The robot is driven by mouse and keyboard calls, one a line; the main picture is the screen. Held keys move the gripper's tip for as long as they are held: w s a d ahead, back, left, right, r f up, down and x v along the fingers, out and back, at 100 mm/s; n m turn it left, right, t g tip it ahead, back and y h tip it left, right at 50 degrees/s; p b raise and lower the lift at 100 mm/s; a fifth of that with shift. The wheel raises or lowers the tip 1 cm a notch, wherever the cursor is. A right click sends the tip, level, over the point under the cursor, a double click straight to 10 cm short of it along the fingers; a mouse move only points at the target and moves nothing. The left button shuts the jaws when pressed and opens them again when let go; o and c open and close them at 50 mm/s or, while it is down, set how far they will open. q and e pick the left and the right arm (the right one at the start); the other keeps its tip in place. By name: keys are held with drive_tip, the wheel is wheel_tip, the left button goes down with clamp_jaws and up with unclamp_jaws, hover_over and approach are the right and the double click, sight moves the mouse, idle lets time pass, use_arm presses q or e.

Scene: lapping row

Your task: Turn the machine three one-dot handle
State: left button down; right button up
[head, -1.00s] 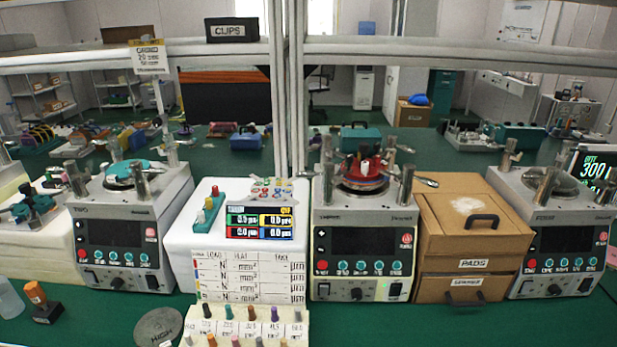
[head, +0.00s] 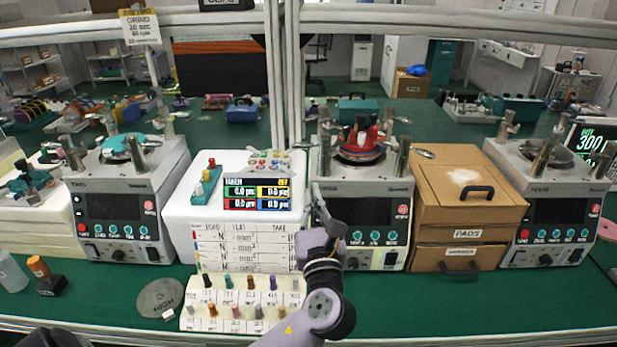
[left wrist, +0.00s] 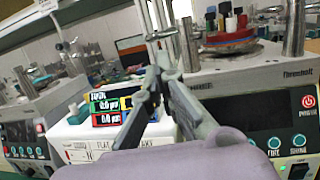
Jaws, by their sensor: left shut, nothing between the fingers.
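Machine three (head: 318,228) is the grey box in the middle, with a dark screen, a row of teal knobs and a red button. Its plate carries a red piece (head: 360,143) between metal posts with levers. A lever handle (head: 424,153) sticks out to the right; dots on the handles are too small to read. My left gripper (head: 334,232) is in front of the machine's left front and covers part of it. My right gripper is out of view.
Left of the machine stand a white block with a coloured display (head: 257,193) and a rack of pegs (head: 200,322). A brown drawer box (head: 466,236) stands close on its right. Machine two (head: 125,200) and machine four (head: 550,215) stand farther out. Green table is clear at front right.

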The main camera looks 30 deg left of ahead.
sight(304, 148)
use_arm(q)
drive_tip(key=p+x, duration=0.2)
drive_tip(key=x, duration=1.1)
drive_tip(key=shift+w+a+f+p, duration=0.1)
drive_tip(key=shift+p, duration=0.25)
